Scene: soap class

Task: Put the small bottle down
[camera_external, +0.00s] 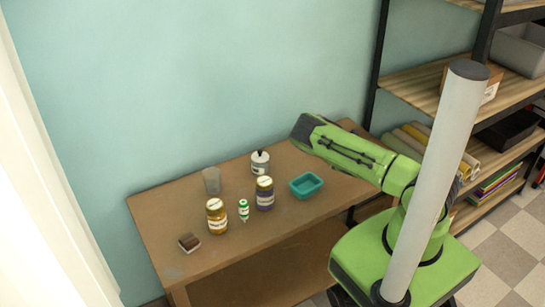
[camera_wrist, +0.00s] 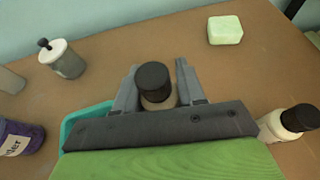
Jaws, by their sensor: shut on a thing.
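In the wrist view my gripper (camera_wrist: 157,72) is shut on a small bottle (camera_wrist: 154,84) with a black cap and a pale body, its cap between the two grey fingers. Its base is hidden, so I cannot tell whether it touches the wooden table (camera_wrist: 130,42). In the external view my arm hides the gripper and this bottle. The table (camera_external: 165,215) stands against the wall, under the left end of my arm. A second black-capped bottle (camera_wrist: 288,122) is to the right in the wrist view.
A teal tray (camera_external: 305,186), also in the wrist view (camera_wrist: 84,120), is close left of my gripper. A soap bar (camera_wrist: 225,30) lies beyond.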

